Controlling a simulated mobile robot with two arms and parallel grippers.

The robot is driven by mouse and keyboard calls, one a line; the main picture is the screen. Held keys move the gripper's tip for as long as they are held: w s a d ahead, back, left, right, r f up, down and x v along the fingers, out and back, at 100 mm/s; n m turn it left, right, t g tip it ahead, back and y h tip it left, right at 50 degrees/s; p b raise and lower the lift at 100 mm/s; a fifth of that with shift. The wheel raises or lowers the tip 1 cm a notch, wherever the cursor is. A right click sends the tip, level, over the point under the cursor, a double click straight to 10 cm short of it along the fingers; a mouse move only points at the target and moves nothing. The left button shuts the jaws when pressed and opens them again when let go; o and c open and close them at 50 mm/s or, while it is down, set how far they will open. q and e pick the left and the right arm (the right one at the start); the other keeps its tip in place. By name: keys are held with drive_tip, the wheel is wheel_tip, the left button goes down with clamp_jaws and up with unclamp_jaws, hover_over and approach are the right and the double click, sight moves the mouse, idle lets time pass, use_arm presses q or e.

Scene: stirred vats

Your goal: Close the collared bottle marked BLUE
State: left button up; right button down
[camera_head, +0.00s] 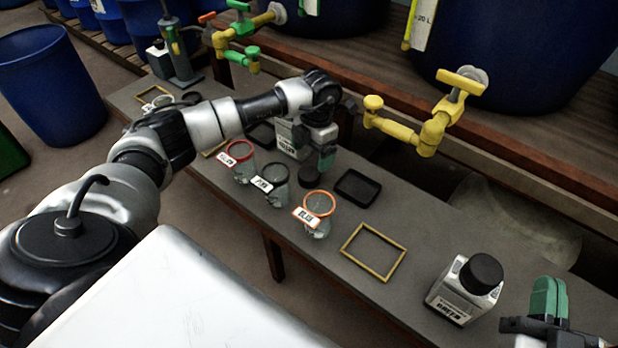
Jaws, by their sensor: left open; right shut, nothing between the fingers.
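I cannot read BLUE on any label, so I cannot tell which bottle is the one named. A white bottle (287,137) with a dark-lettered label stands partly hidden behind my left gripper; its top is hidden. My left gripper (324,163) is open, pointing down in front of that bottle. A round black cap-like piece (310,178) is just below and left of its fingers; I cannot tell if they touch. Another white bottle (459,299) wears a black cap (481,272) at the right. My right gripper (548,300) is shut and empty, right of that bottle.
Three glass jars with red (236,152), black (268,175) and orange (318,203) rims carry tags along the front edge. A black tray (357,188) and yellow frame (374,252) lie on the bench. Yellow taps (426,132) jut from the vats above.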

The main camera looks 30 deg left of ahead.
sight(309, 172)
use_arm(q)
drive_tip(key=shift+f, duration=0.75)
use_arm(e)
drive_tip(key=shift+s+a+r+t+y, duration=0.1)
drive_tip(key=shift+s+r+t+y, duration=0.1)
drive_tip(key=shift+r+t+y, duration=0.35)
use_arm(q)
drive_tip(key=shift+s+f, duration=0.1)
drive_tip(key=shift+f, duration=0.05)
use_arm(e)
drive_tip(key=shift+r, duration=0.15)
use_arm(q)
drive_tip(key=shift+f+b, duration=0.3)
drive_tip(key=f, duration=0.1)
drive_tip(key=f+b, duration=0.1)
drive_tip(key=f, duration=0.2)
drive_tip(key=shift+s+a, duration=0.1)
drive_tip(key=shift+s, duration=0.15)
drive_tip(key=shift+f, duration=0.45)
use_arm(e)
drive_tip(key=shift+s+r+t+y, duration=0.4)
drive_tip(key=shift+s+r+t, duration=0.45)
drive_tip(key=shift+r+t, duration=0.4)
drive_tip(key=shift+s+r+t+y, duration=0.35)
drive_tip(key=shift+s+r+t, duration=0.55)
drive_tip(key=shift+t, duration=0.4)
use_arm(q)
drive_tip(key=shift+c, duration=0.5)
use_arm(e)
drive_tip(key=shift+w, duration=0.1)
